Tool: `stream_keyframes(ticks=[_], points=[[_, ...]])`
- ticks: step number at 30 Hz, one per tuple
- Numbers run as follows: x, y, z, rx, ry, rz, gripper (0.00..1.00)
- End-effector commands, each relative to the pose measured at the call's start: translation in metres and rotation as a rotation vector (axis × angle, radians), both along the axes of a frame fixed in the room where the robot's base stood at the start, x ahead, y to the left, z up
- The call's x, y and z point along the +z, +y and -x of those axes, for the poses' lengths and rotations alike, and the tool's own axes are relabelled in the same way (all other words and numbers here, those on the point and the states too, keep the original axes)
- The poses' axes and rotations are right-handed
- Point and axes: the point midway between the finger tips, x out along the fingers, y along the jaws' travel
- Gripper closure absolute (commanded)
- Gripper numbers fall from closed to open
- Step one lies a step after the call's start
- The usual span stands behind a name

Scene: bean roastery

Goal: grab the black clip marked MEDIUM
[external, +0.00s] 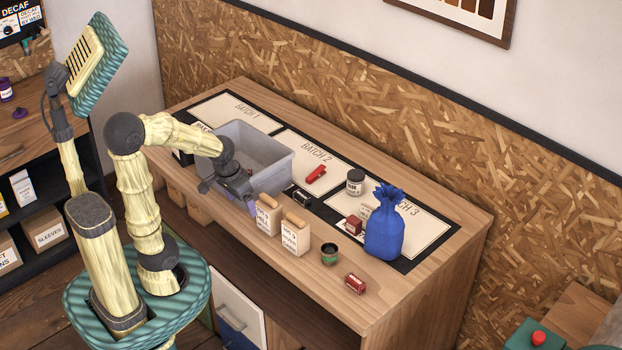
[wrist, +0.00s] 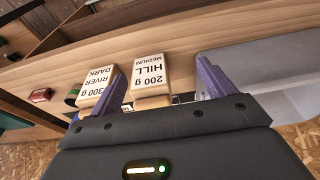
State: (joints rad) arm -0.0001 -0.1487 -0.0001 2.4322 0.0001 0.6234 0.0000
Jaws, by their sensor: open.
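A small black item with pale marking, apparently the black clip (external: 301,197), lies on the table between the grey bin and the two bags; its lettering is too small to read. In the wrist view a dark piece with white marks (wrist: 183,98) shows low between the fingers, mostly hidden by my gripper body, and may be the same clip. My gripper (external: 250,207) is open and empty at the bin's front corner, left of the bags and the clip. Its purple fingers (wrist: 160,78) frame the bag marked HILL MEDIUM 200 g (wrist: 150,72).
The grey bin (external: 283,176) stands behind my gripper. A second bag, RIVER DARK (external: 295,237), stands beside HILL.

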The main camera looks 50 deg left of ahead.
Motion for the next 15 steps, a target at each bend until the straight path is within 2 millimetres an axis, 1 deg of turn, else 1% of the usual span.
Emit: stream_keyframes(ticks=[1, 4, 9, 15], points=[[0.017, 0.0, -0.001, 0.0, -0.009, 0.0, 0.18], [0.042, 0.0, -0.001, 0.0, -0.005, 0.0, 0.18], [0.077, 0.0, 0.0, 0.0, -0.002, 0.0, 0.18], [0.113, 0.0, 0.0, 0.0, -0.001, 0.0, 0.18]])
